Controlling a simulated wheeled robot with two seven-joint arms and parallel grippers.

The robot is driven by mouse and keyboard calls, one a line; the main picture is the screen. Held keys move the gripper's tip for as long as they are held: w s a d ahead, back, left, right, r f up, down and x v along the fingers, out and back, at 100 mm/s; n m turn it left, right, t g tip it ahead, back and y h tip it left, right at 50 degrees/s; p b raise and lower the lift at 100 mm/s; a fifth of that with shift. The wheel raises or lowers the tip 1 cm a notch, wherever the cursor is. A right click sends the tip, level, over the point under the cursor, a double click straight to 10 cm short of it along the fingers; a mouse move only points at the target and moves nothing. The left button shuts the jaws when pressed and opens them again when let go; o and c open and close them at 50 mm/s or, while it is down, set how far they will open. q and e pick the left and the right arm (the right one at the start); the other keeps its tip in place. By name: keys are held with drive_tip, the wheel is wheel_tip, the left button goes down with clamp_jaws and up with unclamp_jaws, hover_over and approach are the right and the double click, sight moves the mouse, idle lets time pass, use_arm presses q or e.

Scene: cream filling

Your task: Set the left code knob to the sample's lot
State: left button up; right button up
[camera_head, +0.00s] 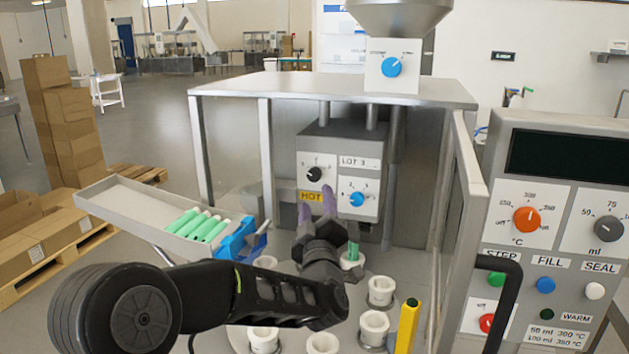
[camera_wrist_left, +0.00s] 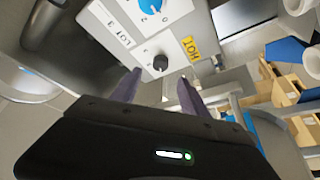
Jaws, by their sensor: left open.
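The grey code box (camera_head: 325,145) hangs under the machine's top, with a "LOT 3" label (camera_head: 358,162) on it. Its left knob (camera_head: 314,174) is black with a small white pointer; the digits around it are too small to read surely. The black knob also shows in the left wrist view (camera_wrist_left: 160,62), just beyond the fingers. A blue knob (camera_head: 357,199) sits lower right. My left gripper (camera_head: 317,205) is open, its two purple fingers apart below the black knob and not closed on it. My right gripper is out of view.
A yellow "HOT" label (camera_head: 311,196) is beside the fingers. White cups (camera_head: 381,291) stand on the turntable below, one with a green tube (camera_head: 353,250). A tray (camera_head: 130,207) with several green tubes is at left. A control panel (camera_head: 545,190) stands at right.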

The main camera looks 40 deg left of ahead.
sight(314, 177)
use_arm(q)
drive_tip(key=p+x, duration=0.3)
drive_tip(key=x, duration=0.3)
drive_tip(key=shift+w+a+r, duration=0.1)
drive_tip(key=shift+w+a, duration=0.1)
drive_tip(key=shift+a, duration=0.1)
drive_tip(key=shift+w+a, duration=0.35)
drive_tip(key=shift+w, duration=0.15)
clamp_jaws()
